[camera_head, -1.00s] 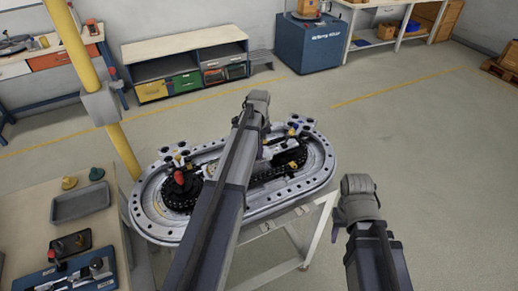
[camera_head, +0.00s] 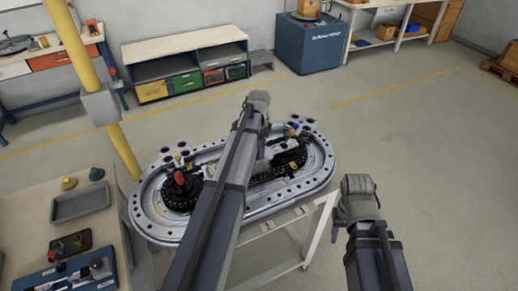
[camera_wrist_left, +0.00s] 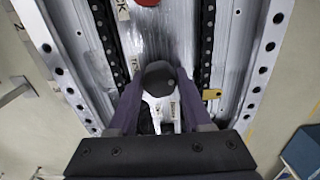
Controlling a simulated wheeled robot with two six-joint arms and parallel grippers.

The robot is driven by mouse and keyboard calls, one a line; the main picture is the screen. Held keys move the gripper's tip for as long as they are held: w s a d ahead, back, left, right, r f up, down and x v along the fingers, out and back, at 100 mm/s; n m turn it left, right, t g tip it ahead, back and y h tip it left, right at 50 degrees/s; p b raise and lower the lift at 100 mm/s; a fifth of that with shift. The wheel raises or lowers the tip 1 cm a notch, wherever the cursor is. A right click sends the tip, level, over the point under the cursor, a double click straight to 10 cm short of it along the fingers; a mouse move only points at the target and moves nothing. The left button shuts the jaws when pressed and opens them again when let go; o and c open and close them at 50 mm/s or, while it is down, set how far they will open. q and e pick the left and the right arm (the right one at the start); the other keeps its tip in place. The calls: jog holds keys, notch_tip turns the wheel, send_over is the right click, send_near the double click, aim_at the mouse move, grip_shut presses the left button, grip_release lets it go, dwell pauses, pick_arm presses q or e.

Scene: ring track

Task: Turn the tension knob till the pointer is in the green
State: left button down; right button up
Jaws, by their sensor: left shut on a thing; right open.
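The tension knob (camera_wrist_left: 160,76) is a dark round cap in the middle of the left wrist view. My left gripper (camera_wrist_left: 157,90) is shut on it, with one finger on each side. A white plate (camera_wrist_left: 166,108) with dark marks shows just below the knob; I cannot make out a pointer or a green zone on it. In the head view my left gripper (camera_head: 264,128) is over the middle of the ring track (camera_head: 150,222), and my arm hides the knob there. My right gripper (camera_head: 337,228) is open and empty, to the right of the track.
Black chain (camera_wrist_left: 206,45) runs on both sides of the knob. A red knob (camera_head: 180,178) stands at the track's left end. A yellow post (camera_head: 122,150) rises behind it. A bench with a grey tray (camera_head: 80,203) is at the left. The floor at right is clear.

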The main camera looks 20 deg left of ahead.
pick_arm(q)
jog(key=n, duration=0.5)
jog(key=shift+n, duration=0.3)
jog(key=n, duration=0.5)
jog(key=shift+a, duration=0.1)
jog(key=shift+n, duration=0.3)
jog(key=shift+c, duration=1.7)
grip_release()
notch_tip(320, 180, up, 8)
jog(key=p, duration=0.8)
jog(key=shift+f, duration=0.1)
